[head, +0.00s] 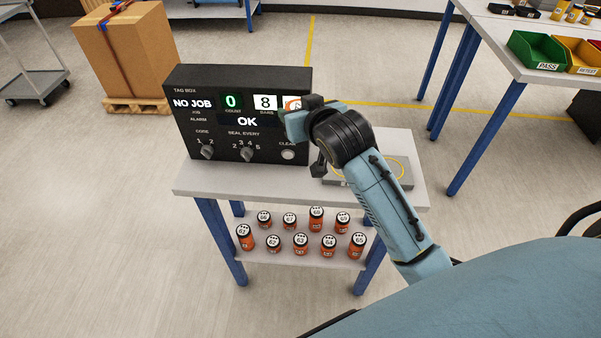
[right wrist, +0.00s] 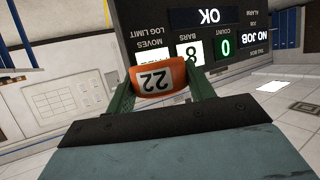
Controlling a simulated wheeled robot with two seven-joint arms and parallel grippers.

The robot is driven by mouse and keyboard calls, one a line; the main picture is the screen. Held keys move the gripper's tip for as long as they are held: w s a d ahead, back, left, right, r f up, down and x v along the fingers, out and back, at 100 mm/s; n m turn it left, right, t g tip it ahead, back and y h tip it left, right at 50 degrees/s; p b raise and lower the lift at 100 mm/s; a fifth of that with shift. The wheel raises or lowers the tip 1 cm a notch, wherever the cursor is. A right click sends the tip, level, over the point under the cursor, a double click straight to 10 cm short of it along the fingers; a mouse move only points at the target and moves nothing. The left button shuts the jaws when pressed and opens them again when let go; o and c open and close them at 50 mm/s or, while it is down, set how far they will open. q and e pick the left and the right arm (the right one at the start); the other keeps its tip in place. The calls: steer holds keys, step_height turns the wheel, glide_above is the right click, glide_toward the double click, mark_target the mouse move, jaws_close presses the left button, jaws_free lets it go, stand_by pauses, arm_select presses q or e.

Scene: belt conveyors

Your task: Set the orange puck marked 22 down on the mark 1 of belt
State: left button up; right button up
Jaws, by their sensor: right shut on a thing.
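The orange puck marked 22 (right wrist: 158,80) is between the green fingers of my right gripper (right wrist: 160,88), its number upside down in the right wrist view. In the head view my right gripper (head: 291,110) is shut on it in front of the right end of the tag box. Only a small orange part of the puck (head: 291,103) shows there, and the gripper hides some of the box's display. The puck is held up above the table. My left gripper is not in view. I cannot make out a belt or its mark 1.
The black tag box (head: 238,180) stands on a white table (head: 235,181) and reads OK and NO JOB. A grey plate with a yellow ring (head: 395,183) lies right of it, partly behind my arm. Several orange numbered jars (head: 300,245) fill the lower shelf. Another table (head: 500,50) stands right.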

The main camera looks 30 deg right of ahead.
steer(key=b, duration=0.3)
glide_above(300, 182)
step_height(300, 182, down, 17)
steer(key=shift+w+r, duration=0.1)
steer(key=shift+r, duration=0.1)
steer(key=shift+f+b, duration=0.35)
steer(key=shift+f, duration=1.65)
steer(key=shift+f, duration=0.1)
steer(key=o, duration=0.6)
steer(key=shift+f, duration=0.1)
steer(key=shift+o, duration=0.6)
steer(key=shift+r, duration=0.3)
steer(key=d+p+v, duration=0.1)
steer(key=v, duration=1.1)
steer(key=shift+a+p, duration=0.3)
steer(key=shift+a, duration=0.05)
